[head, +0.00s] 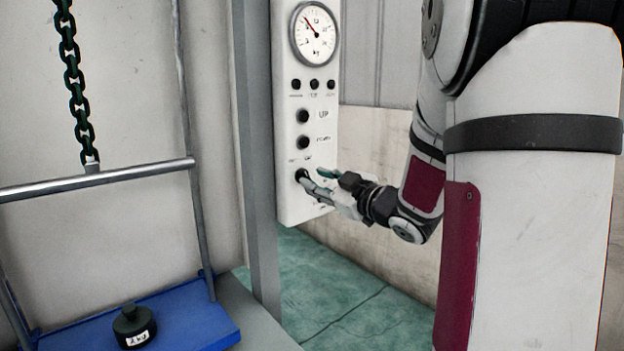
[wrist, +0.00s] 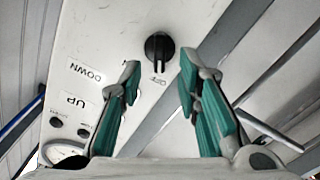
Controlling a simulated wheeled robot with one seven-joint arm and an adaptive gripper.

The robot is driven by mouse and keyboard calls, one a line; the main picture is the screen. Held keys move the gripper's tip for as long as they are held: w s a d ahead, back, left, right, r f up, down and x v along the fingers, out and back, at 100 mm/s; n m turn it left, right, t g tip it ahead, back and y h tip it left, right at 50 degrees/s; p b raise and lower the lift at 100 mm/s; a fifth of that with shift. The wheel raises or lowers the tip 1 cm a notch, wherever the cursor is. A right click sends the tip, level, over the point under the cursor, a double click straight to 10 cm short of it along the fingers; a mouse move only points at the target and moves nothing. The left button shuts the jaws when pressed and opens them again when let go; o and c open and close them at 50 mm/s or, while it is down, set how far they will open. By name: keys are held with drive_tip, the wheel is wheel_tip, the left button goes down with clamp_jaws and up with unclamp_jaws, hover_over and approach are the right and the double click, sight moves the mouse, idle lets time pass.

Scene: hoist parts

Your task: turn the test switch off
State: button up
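The test switch is a black rotary knob (wrist: 159,46) low on the white control panel (head: 287,204). It also shows in the head view (head: 301,175), partly covered by a finger. My gripper (head: 317,181) is at the panel's lower part, in front of the knob. In the wrist view my gripper (wrist: 159,64) is open, with its teal-padded fingers apart and the knob beyond the gap between the tips. Nothing is held.
The panel carries a round gauge (head: 314,33), several small buttons and round UP (head: 303,116) and DOWN (head: 303,142) buttons above the knob. A grey post (head: 256,150) stands left of it. Further left, a chain (head: 75,80) holds a blue platform (head: 195,325) bearing a black weight (head: 133,322).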

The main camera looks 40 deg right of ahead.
drive_tip(key=s, duration=0.9)
drive_tip(key=shift+d, duration=0.15)
drive_tip(key=shift+w, duration=0.15)
drive_tip(key=s+a+f+m+g, duration=0.3)
drive_tip(key=s+a+f+g, duration=0.2)
drive_tip(key=s+a+g, duration=0.55)
drive_tip(key=s+a+f+m+g, duration=0.4)
drive_tip(key=s+a+f+g, duration=0.15)
drive_tip(key=s+a, duration=0.9)
wheel_tip(320, 180, up, 19)
drive_tip(key=t+p, duration=0.2)
drive_tip(key=p, duration=1.5)
drive_tip(key=shift+s+d+h, duration=0.3)
drive_tip(key=shift+s+d, duration=0.1)
drive_tip(key=shift+s, duration=0.05)
